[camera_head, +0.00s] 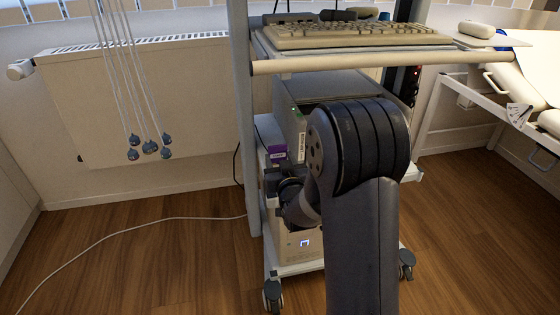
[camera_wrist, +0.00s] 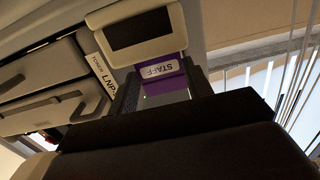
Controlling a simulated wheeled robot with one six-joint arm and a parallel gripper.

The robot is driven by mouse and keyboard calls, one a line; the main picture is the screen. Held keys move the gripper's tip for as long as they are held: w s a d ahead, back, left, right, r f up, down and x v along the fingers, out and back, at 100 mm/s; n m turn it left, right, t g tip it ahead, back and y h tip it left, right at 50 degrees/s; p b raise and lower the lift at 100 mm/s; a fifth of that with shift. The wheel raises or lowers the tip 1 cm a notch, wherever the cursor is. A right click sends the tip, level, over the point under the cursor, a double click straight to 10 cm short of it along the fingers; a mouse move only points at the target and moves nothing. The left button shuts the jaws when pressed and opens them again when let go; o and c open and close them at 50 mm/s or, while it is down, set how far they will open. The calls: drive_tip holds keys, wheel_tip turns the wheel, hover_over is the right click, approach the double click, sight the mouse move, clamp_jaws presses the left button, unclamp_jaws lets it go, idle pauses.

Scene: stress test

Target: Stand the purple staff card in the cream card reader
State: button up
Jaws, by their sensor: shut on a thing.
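The purple staff card (camera_head: 277,155) shows above my gripper (camera_head: 280,176) in the head view, beside a grey box on the trolley. In the wrist view the card (camera_wrist: 165,97) is between the dark fingers of my gripper (camera_wrist: 166,88), which is shut on it. Its white STAFF label reads upside down there. The cream card reader (camera_wrist: 145,50), with a dark window, is right by the label end of the card. I cannot tell whether the card is in the slot or behind the reader. My arm hides much of this in the head view.
The grey box (camera_head: 289,118) stands close to the right of the card. Above is a shelf with a keyboard (camera_head: 345,36), and a trolley post (camera_head: 243,120) stands to the left. A radiator (camera_head: 130,100) with hanging cords is behind. A white cable (camera_head: 130,232) crosses the open floor.

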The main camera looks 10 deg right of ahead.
drive_tip(key=o, duration=1)
drive_tip(key=shift+c, duration=0.2)
drive_tip(key=s+p, duration=0.1)
drive_tip(key=s, duration=1)
drive_tip(key=shift+r, duration=0.15)
drive_tip(key=shift+w, duration=0.2)
drive_tip(key=w+b, duration=0.1)
drive_tip(key=w, duration=0.9)
drive_tip(key=shift+w, duration=0.3)
drive_tip(key=shift+r+p, duration=0.15)
drive_tip(key=shift+p, duration=0.2)
